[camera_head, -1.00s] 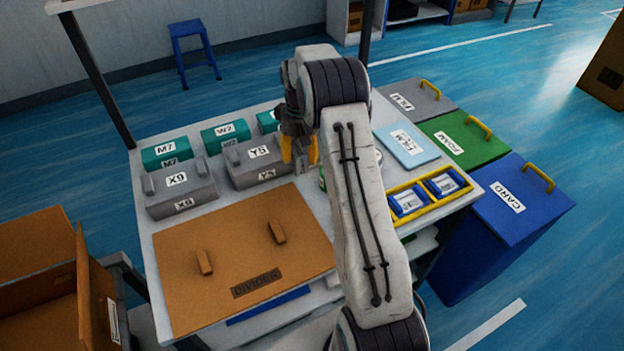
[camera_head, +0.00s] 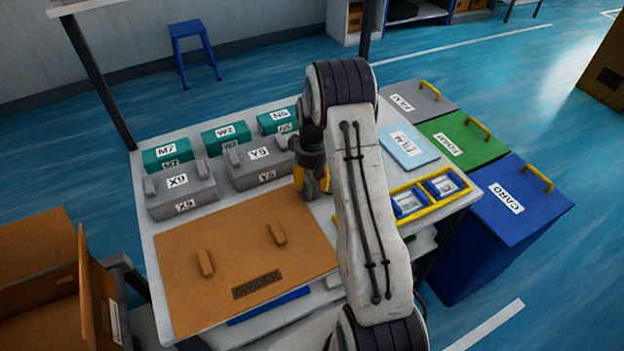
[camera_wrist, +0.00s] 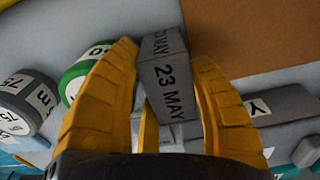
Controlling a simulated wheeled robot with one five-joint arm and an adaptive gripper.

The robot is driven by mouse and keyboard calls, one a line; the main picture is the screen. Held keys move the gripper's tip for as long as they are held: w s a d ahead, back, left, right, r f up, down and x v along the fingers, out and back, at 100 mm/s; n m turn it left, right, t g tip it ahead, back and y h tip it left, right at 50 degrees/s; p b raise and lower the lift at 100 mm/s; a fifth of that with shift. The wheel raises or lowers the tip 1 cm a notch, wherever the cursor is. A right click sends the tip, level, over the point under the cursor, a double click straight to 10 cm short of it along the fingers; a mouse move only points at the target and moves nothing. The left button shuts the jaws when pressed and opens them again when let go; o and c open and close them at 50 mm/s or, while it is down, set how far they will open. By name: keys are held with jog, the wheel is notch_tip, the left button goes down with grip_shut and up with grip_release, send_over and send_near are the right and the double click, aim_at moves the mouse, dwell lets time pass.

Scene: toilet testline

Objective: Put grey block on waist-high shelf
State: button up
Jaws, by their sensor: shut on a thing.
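A grey block (camera_wrist: 168,85) marked "23 MAY" sits between the yellow fingers of my gripper (camera_wrist: 165,105) in the wrist view, and the gripper is shut on it. In the head view my gripper (camera_head: 314,185) is over the workbench, beside the right edge of the brown divider panel and right of the grey box marked Y9. The block is hidden by my arm and fingers there. I cannot tell whether the block touches the bench top. A lower shelf (camera_head: 424,241) shows partly under the bench's right side; I cannot tell whether it is the waist-high one.
The brown divider panel (camera_head: 240,250), grey boxes (camera_head: 180,190) and teal boxes (camera_head: 167,152) lie on the bench. A yellow tray (camera_head: 431,192) is at right. Lidded bins (camera_head: 500,225) stand beyond. In the wrist view, a green roll (camera_wrist: 85,75) and grey cylinder (camera_wrist: 28,98) lie close left.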

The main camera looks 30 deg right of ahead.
jog(key=shift+f, duration=0.2)
jog(key=o, duration=1.2)
